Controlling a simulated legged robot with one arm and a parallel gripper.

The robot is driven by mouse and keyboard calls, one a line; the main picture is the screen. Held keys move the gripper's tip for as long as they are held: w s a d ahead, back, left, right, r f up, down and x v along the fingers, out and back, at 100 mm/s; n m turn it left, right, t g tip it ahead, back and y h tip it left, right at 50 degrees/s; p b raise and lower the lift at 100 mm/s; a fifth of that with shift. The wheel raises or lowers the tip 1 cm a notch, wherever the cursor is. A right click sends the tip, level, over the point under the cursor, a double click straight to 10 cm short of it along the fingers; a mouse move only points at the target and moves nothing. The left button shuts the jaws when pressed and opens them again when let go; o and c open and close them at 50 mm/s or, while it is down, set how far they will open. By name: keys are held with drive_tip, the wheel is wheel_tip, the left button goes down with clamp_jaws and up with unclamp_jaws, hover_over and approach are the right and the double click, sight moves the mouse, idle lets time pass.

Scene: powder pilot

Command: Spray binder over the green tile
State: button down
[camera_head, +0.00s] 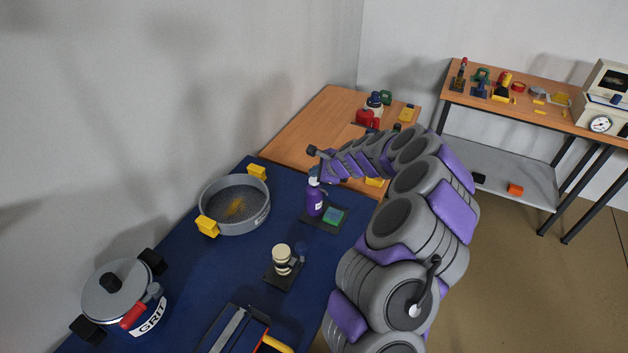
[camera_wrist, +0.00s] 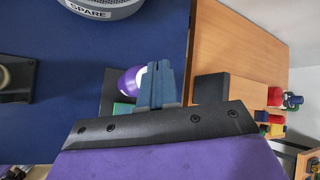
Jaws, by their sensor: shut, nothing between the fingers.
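A purple spray bottle (camera_head: 314,202) with a white top stands on a dark stand on the blue table. The green tile (camera_head: 334,216) lies just to its right on the same dark stand. My gripper (camera_head: 314,172) is just above the bottle's top in the head view; whether it touches is unclear. In the wrist view, my blue fingers (camera_wrist: 157,68) are closed together with nothing between them. The purple bottle (camera_wrist: 130,80) is partly hidden behind them, and a corner of the green tile (camera_wrist: 122,110) shows below it.
A round grey pan (camera_head: 235,222) with yellow handles stands left of the bottle. A dark stand (camera_head: 283,275) with cream knobs is nearer, and a lidded GRIT pot (camera_head: 118,300) at front left. A wooden table (camera_head: 305,125) with items adjoins behind.

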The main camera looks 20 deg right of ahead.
drive_tip(key=shift+r, duration=0.4)
drive_tip(key=shift+r+p, duration=0.1)
drive_tip(key=shift+p, duration=0.2)
wheel_tip(320, 180, up, 6)
drive_tip(key=p, duration=0.5)
drive_tip(key=shift+p, duration=0.3)
idle(2.0)
drive_tip(key=shift+d+r+b, duration=0.1)
drive_tip(key=shift+r+b, duration=1)
drive_tip(key=shift+b, duration=0.6)
